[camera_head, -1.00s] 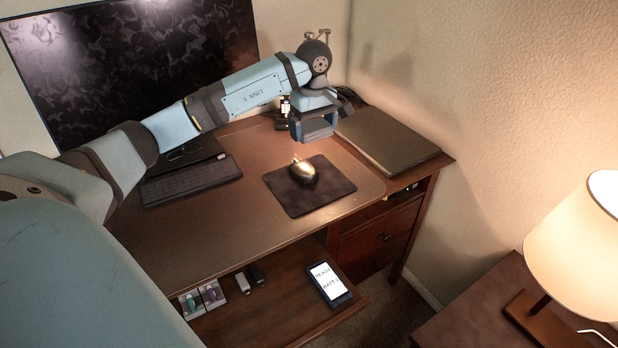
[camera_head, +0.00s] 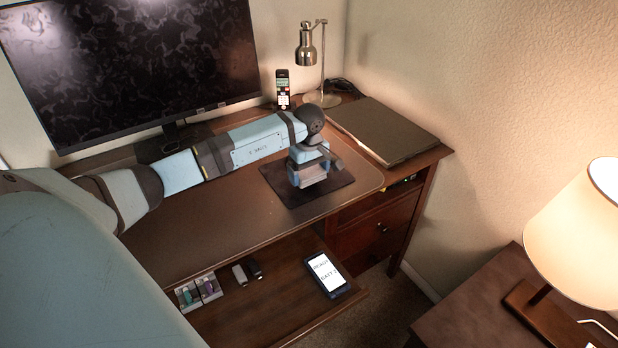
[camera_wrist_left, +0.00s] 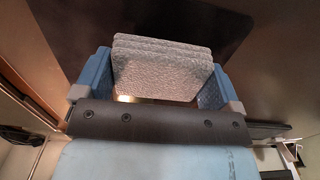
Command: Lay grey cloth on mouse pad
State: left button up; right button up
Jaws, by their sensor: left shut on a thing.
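The grey cloth (camera_wrist_left: 160,68) is a folded, textured stack between the blue fingers of my left gripper in the left wrist view. My left gripper (camera_head: 311,181) is shut on it, low over the dark mouse pad (camera_head: 335,184) in the head view. The gripper hides the middle of the pad. I cannot tell whether the cloth touches the pad. My right gripper is not in view.
A closed laptop-like slab (camera_head: 380,130) lies right of the pad. A metal desk lamp (camera_head: 307,50) and a phone handset (camera_head: 282,88) stand behind. The monitor (camera_head: 130,65) is at the back left. A smartphone (camera_head: 328,274) lies on the lower shelf.

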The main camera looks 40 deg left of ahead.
aim_at(308, 170)
pick_arm(q)
jog(key=shift+f, duration=1.25)
jog(key=shift+f, duration=0.2)
jog(key=o, duration=0.6)
jog(key=shift+r, duration=0.15)
notch_tip(308, 170, up, 12)
jog(key=shift+r+p, duration=0.1)
jog(key=shift+p, duration=0.4)
